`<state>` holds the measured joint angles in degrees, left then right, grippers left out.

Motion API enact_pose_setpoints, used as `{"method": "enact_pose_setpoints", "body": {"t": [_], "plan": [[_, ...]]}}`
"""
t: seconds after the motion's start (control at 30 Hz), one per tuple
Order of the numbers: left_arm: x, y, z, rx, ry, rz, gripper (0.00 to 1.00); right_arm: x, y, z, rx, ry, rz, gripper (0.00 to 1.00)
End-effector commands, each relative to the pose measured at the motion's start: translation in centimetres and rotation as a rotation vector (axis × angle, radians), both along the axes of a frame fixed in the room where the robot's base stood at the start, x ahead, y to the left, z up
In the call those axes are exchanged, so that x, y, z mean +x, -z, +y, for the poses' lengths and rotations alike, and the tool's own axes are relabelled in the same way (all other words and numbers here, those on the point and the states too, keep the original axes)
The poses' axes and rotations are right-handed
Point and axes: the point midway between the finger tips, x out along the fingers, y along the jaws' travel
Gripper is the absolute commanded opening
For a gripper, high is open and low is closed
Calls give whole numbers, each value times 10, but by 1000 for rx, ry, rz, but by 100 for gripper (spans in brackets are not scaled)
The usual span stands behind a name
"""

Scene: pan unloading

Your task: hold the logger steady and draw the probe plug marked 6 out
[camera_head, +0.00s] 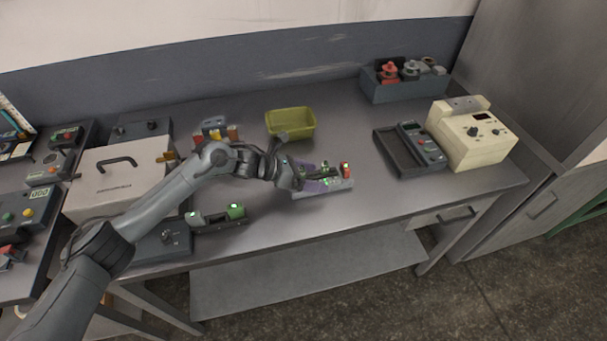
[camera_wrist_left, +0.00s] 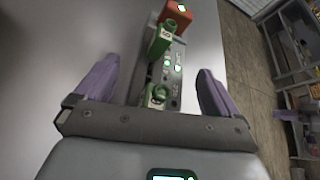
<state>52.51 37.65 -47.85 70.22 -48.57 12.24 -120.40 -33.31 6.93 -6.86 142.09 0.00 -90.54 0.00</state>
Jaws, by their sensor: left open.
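The logger (camera_head: 341,186) is a low grey block on the table under my left gripper (camera_head: 314,175). In the left wrist view the logger (camera_wrist_left: 174,88) lies between the two spread purple fingers, with green lights on its top. A green plug (camera_wrist_left: 160,44) and a nearer green plug (camera_wrist_left: 156,97) stand on it, with white labels whose digits I cannot read surely. A red-orange plug or block (camera_wrist_left: 177,13) is at the far end; it also shows in the head view (camera_head: 346,169). My left gripper is open and holds nothing. My right gripper is not in view.
A yellow-green bin (camera_head: 291,123) stands behind the logger. A grey device with a green end (camera_head: 220,215) lies nearer left. A black tray (camera_head: 397,153), a keypad device (camera_head: 422,146) and a cream instrument (camera_head: 474,135) stand right. The table between logger and tray is clear.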

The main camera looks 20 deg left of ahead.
Motion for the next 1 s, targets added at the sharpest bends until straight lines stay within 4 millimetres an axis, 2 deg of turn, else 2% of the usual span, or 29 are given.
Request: {"method": "enact_pose_setpoints", "body": {"t": [0.33, 0.8, 1.0], "plan": [[1, 1, -2, 0, 1, -1, 95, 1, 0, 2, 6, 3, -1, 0], [1, 1, -2, 0, 0, 0, 23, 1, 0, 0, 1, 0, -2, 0], [1, 1, -2, 0, 0, 0, 23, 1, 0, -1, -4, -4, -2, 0]]}}
